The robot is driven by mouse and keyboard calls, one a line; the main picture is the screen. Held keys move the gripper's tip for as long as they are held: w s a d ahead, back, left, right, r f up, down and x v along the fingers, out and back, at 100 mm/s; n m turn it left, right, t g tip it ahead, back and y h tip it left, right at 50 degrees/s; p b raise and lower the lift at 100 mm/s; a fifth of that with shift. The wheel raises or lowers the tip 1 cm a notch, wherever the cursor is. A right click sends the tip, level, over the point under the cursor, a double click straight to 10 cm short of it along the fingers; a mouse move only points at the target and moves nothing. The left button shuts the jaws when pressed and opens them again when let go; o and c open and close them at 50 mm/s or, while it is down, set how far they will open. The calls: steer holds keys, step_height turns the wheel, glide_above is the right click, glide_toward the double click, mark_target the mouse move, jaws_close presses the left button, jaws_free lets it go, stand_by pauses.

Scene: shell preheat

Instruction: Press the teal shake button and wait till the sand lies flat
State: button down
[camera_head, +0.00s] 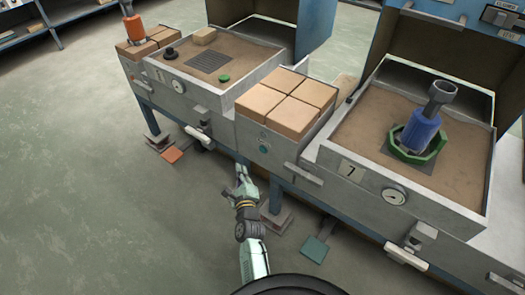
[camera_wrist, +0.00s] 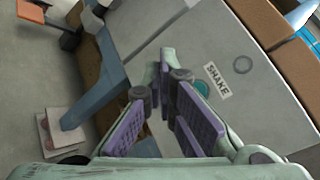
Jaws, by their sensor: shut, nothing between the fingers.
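The teal button (camera_head: 263,149) is on the grey front panel below the tan blocks in the head view. In the wrist view the teal button (camera_wrist: 201,87) sits beside a SHAKE label (camera_wrist: 217,82), partly hidden by a finger. My gripper (camera_head: 240,168) is shut and empty, left of and below the button, seemingly apart from it. Its fingers (camera_wrist: 164,72) also show in the wrist view. Sand (camera_head: 366,118) fills the right box around a blue tool (camera_head: 418,134) in a green ring (camera_head: 415,152); it looks fairly level. Sand (camera_head: 232,47) in the left box also looks level.
Several tan blocks (camera_head: 287,97) sit above the panel. A grey handle (camera_head: 199,138), blue bench legs (camera_head: 277,190) and pedals, one orange (camera_head: 172,155) and one teal (camera_head: 314,249), are nearby. Open floor lies left.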

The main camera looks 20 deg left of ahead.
mark_target(263, 150)
steer(key=w+d+b, duration=0.3)
steer(key=w+b, duration=0.4)
steer(key=w, duration=0.1)
steer(key=shift+w, duration=0.2)
stand_by(1.3)
steer(key=shift+w+d+b, duration=0.15)
steer(key=shift+w+b, duration=0.1)
steer(key=shift+b, duration=0.05)
steer(key=shift+w+d, duration=0.15)
steer(key=shift+w, duration=0.25)
stand_by(0.7)
steer(key=shift+s, duration=0.1)
steer(key=shift+s+a+p, duration=0.3)
steer(key=shift+s+p, duration=0.25)
steer(key=shift+s, duration=0.15)
steer(key=shift+s, duration=0.1)
